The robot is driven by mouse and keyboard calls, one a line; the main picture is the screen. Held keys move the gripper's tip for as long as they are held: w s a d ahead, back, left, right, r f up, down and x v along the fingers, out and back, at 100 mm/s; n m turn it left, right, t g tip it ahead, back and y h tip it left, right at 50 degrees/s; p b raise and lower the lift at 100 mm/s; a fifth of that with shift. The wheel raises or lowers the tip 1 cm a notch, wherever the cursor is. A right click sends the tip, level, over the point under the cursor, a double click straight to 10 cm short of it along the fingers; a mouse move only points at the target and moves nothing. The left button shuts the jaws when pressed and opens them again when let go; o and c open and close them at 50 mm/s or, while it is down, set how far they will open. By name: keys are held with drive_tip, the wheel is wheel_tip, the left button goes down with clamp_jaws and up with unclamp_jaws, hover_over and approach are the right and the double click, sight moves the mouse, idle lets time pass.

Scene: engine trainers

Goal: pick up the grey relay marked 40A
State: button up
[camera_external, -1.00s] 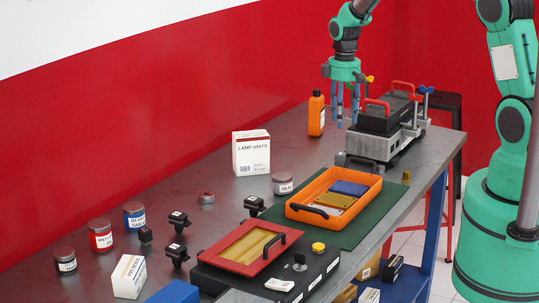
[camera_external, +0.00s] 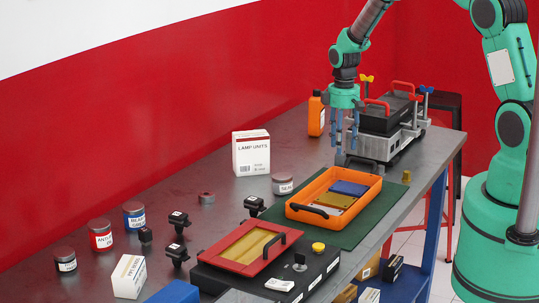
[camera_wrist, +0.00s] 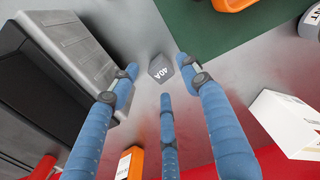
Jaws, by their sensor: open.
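The grey relay marked 40A (camera_wrist: 161,67) lies on the metal bench in the wrist view, label facing up, just beyond my fingertips. My gripper (camera_wrist: 160,82) has three blue fingers, spread open and empty, with the relay in line with the gap between them. In the external view my gripper (camera_external: 343,148) points down over the bench, at the left side of the black and grey unit. The relay is not clear in that view, close to the fingers.
The black and grey unit with red handles (camera_external: 388,125) stands close beside the fingers. An orange bottle (camera_external: 315,116) is to their left. The orange tray (camera_external: 293,212) on its green mat and the LAMP UNITS box (camera_external: 251,155) are nearer the camera. Bare bench lies between.

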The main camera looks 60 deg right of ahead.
sight(342, 156)
drive_tip(key=shift+d+f+b, duration=0.1)
drive_tip(key=shift+f+b, duration=0.35)
drive_tip(key=shift+f, duration=2.1)
drive_tip(key=shift+c, duration=0.5)
drive_tip(key=c, duration=1)
drive_tip(key=shift+r+p, duration=0.7)
drive_tip(key=shift+r, duration=4.35)
